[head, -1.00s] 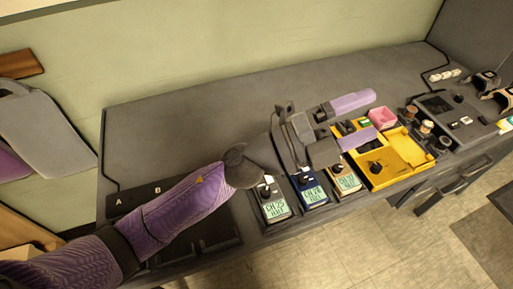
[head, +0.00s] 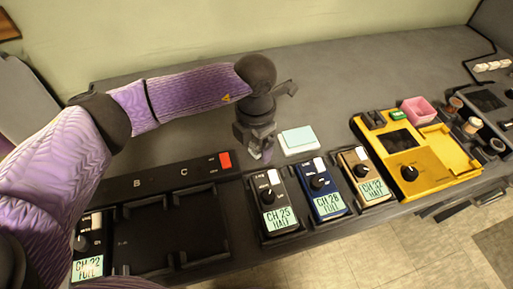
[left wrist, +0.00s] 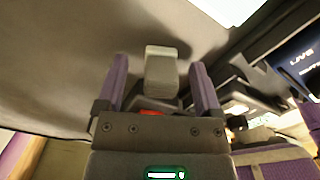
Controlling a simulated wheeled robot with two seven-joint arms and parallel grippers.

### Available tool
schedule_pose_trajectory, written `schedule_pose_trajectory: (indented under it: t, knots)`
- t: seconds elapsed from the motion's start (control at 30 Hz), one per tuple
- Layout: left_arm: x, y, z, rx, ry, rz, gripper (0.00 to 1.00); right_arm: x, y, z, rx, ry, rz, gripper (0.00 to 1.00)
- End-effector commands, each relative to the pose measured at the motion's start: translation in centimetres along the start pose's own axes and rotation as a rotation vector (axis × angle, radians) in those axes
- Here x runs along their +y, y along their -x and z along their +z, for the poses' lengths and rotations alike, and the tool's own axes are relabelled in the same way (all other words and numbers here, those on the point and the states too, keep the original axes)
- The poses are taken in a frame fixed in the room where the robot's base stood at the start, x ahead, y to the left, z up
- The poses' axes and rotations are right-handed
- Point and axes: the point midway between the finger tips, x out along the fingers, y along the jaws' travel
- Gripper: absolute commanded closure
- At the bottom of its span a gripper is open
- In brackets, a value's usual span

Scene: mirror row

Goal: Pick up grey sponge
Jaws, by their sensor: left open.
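In the left wrist view a small light-grey block, which looks like the grey sponge (left wrist: 161,70), lies ahead of the palm between the two purple fingers of my left gripper (left wrist: 158,82). Gaps show on both sides of it, so the fingers do not grip it. In the head view my left gripper (head: 262,156) points down at the desk, behind the black charging rack and left of a pale blue pad. The sponge is hidden there by the gripper. My right gripper is not in view.
The pale blue pad (head: 299,140) lies close to the gripper's right. The black rack (head: 165,225) with a red label is in front. Several labelled radios, such as the blue one (head: 322,190), stand nearby. A yellow tray (head: 440,178) is farther right. The desk behind is clear.

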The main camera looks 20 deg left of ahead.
Motion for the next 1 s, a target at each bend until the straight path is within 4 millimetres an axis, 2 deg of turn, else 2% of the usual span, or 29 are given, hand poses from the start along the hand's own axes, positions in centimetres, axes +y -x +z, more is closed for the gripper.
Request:
schedule_pose_trajectory:
  t: [0.03, 0.23, 0.6, 0.63, 0.87, 0.93, 1.0]
  knots:
    - [0.0, -1.0, 0.0, 0.001, 0.0, -0.002, 0.15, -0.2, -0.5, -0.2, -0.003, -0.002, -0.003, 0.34]
    - [0.0, -0.8, 0.0, -0.002, -0.001, 0.0, 0.17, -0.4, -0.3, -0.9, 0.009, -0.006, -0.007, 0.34]
    - [0.0, -0.7, 0.0, -0.002, -0.001, -0.001, 0.95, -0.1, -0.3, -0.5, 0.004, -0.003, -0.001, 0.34]
    - [0.0, -0.7, 0.0, -0.002, -0.001, -0.001, 1.0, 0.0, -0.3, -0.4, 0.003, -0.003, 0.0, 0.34]
    - [0.0, -0.7, 0.0, -0.002, -0.001, -0.001, 1.0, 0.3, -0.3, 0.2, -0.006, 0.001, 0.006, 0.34]
    - [0.0, -0.2, 0.1, -0.004, -0.001, -0.001, 1.0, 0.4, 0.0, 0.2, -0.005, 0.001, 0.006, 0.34]
    - [0.0, 1.3, 0.1, -0.006, -0.001, 0.001, 1.0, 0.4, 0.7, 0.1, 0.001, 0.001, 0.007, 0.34]
